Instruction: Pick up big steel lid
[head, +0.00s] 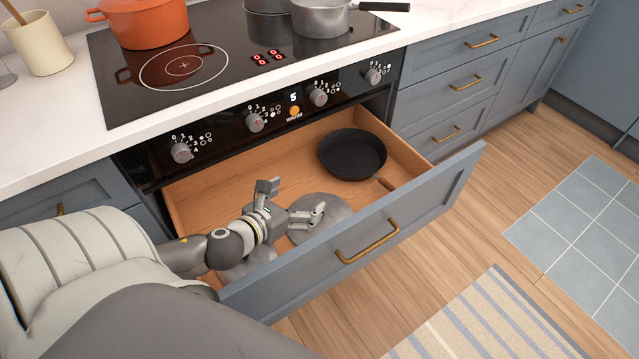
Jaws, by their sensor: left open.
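A round grey steel lid (337,209) lies in the open drawer (225,187), near its front wall and below the middle. My left gripper (293,199) is over the lid's left part and hides some of it. The gripper is open, with its fingers spread and nothing between them. Whether a finger touches the lid cannot be told. A second grey round piece (259,257) shows in the drawer's front left corner, mostly hidden by my left arm. My right gripper is not in view.
A black frying pan (352,153) lies in the drawer's right part. The drawer front with its brass handle (366,242) stands out over the wooden floor. An orange pot (146,22) and steel pots (319,17) stand on the hob above.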

